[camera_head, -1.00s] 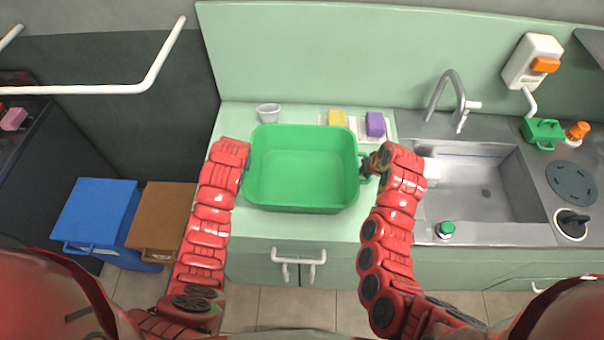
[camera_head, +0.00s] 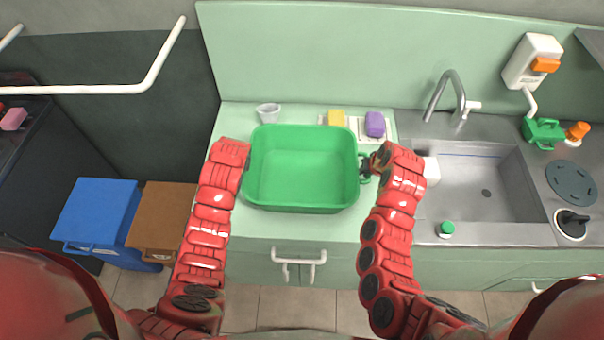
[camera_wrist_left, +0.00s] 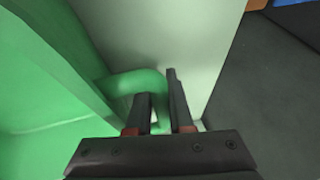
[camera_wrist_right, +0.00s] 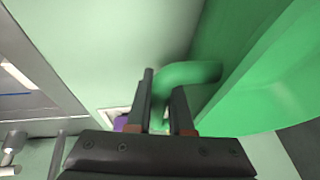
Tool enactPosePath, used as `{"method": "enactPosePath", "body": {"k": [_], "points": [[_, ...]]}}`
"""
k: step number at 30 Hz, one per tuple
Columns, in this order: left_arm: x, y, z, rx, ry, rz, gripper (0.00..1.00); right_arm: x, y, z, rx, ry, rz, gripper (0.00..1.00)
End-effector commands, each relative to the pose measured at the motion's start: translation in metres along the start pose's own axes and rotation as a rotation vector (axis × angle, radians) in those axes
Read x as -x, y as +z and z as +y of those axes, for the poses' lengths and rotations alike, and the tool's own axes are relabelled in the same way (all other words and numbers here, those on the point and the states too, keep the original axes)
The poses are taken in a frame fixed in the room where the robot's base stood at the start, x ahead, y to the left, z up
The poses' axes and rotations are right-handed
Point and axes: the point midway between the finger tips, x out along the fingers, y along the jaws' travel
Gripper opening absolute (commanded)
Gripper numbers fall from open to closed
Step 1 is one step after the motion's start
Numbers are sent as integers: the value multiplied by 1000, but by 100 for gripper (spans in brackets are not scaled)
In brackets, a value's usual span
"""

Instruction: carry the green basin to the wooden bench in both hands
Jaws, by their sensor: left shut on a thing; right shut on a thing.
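The green basin (camera_head: 302,168) is empty and upright on the pale green counter (camera_head: 262,228), left of the sink. My right gripper (camera_head: 369,167) is shut on the basin's right handle. In the right wrist view that handle (camera_wrist_right: 188,72) passes between the fingers (camera_wrist_right: 168,102). My left gripper is shut on the left handle (camera_wrist_left: 140,82), seen between its fingers (camera_wrist_left: 158,100) in the left wrist view.
A small clear cup (camera_head: 268,112), a yellow sponge (camera_head: 336,118) and a purple sponge (camera_head: 375,124) stand behind the basin. The sink (camera_head: 470,185) and tap (camera_head: 452,95) are on the right. A blue bin (camera_head: 95,212) is on the floor at left.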

Motion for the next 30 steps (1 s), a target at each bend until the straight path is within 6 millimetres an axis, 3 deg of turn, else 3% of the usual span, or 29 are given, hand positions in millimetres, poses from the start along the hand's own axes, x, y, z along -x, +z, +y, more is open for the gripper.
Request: {"method": "enactPosePath", "body": {"k": [11, 22, 30], "points": [[7, -3, -2, 0, 0, 1, 0, 7, -3, -1, 0, 0, 1, 0], [44, -18, -10, 0, 0, 1, 0, 44, -18, -9, 0, 0, 1, 0], [45, -19, -11, 0, 0, 0, 0, 46, -19, -9, 0, 0, 1, 0]]}}
